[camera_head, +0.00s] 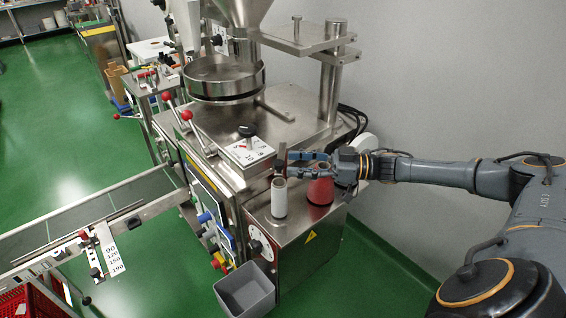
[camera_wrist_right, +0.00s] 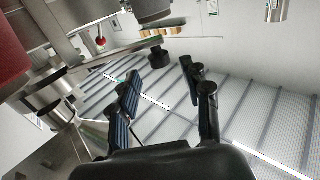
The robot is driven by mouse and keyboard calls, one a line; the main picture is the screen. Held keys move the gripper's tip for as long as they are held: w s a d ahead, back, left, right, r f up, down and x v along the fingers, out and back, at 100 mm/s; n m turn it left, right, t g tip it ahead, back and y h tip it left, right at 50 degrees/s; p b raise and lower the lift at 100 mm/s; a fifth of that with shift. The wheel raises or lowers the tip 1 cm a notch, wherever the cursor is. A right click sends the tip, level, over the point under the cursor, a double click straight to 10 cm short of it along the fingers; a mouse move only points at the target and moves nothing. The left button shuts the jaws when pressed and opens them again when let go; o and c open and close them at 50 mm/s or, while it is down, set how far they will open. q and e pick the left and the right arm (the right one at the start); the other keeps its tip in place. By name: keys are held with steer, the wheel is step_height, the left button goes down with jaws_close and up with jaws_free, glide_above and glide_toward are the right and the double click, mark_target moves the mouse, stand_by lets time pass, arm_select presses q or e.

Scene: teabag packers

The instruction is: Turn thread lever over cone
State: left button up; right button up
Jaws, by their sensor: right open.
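A white thread cone (camera_head: 279,198) stands upright on the steel cabinet top of the machine. A red cone (camera_head: 320,188) stands to its right, partly under my right gripper. My right gripper (camera_head: 284,163) comes in from the right above both cones, with its fingertips near a small dark upright piece (camera_head: 279,158) that may be the thread lever. I cannot tell whether they touch it. In the wrist view the right gripper (camera_wrist_right: 165,88) is open, with nothing seen between its fingers. A black knob (camera_wrist_right: 158,55) shows beyond the fingertips. My left gripper is not in view.
A number plate with a black knob (camera_head: 248,150) and red-balled levers (camera_head: 187,115) are left of the gripper. A grey bin (camera_head: 246,289) hangs at the cabinet's front. A conveyor (camera_head: 90,212) runs off left. The wall is close behind.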

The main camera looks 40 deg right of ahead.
steer(key=v, duration=0.7)
steer(key=shift+s, duration=0.15)
stand_by(0.3)
